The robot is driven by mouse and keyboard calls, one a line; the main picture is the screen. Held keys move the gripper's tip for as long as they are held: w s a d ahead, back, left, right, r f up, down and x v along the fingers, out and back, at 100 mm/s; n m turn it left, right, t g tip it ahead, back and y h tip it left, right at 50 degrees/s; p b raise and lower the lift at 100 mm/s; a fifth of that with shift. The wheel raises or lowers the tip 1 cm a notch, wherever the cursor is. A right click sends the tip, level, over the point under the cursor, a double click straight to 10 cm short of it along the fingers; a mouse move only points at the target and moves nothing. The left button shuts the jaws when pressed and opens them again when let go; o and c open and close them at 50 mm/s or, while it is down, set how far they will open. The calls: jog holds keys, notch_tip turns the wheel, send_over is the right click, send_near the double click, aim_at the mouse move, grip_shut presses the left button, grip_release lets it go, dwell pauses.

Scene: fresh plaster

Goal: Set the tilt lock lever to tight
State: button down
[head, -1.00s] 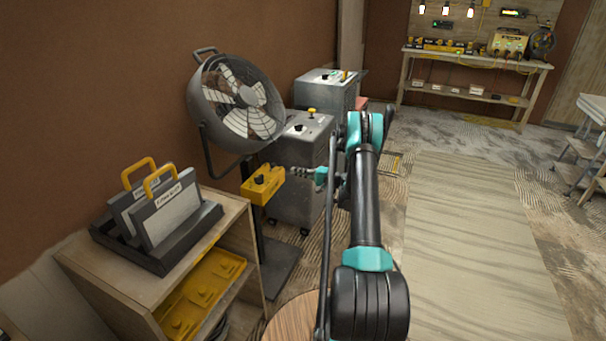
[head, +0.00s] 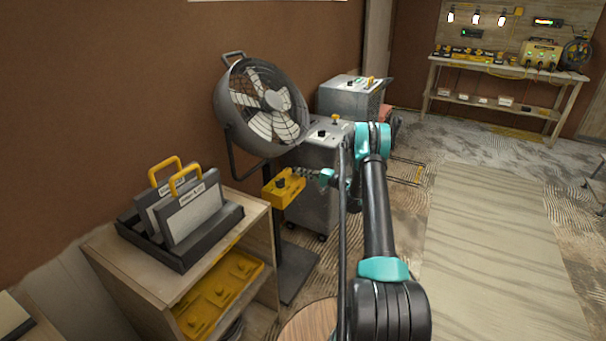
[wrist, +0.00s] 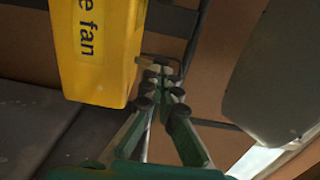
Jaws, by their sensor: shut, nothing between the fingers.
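The drum fan (head: 262,104) stands on a dark post by the brown wall, its round cage tilted. A yellow box (head: 284,188) with a dark knob is on the post. In the wrist view the yellow box (wrist: 98,45) fills the upper left, with the word "fan" on its side. My gripper (head: 312,172) is just right of the box. In the wrist view my gripper (wrist: 160,88) is shut and empty, its tips beside the box's lower corner. A small bar-like part (wrist: 158,63) shows just beyond the tips; I cannot tell if it is the tilt lock lever, or if they touch.
A wooden shelf (head: 150,272) at the left holds a dark tray with upright filter panels and yellow handles. Grey cabinets (head: 318,150) stand behind the fan post. A round wooden top (head: 310,322) is near the bottom. Open floor (head: 490,240) lies to the right.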

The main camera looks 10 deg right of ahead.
jog(key=shift+w+a+r+g+h, duration=0.3)
jog(key=shift+r+g+h, duration=0.1)
jog(key=shift+r+h, duration=0.15)
jog(key=shift+w+a+r+g+h, duration=0.3)
jog(key=shift+a+r+g+h, duration=0.35)
jog(key=shift+h, duration=0.3)
jog(key=a+g+h, duration=0.1)
jog(key=w+a+g+h, duration=0.1)
jog(key=h, duration=0.1)
jog(key=shift+w+r+g, duration=0.25)
jog(key=shift+r, duration=0.1)
jog(key=shift+d, duration=0.25)
jog(key=shift+a, duration=0.1)
jog(key=shift+r, duration=0.75)
jog(key=shift+r, duration=0.1)
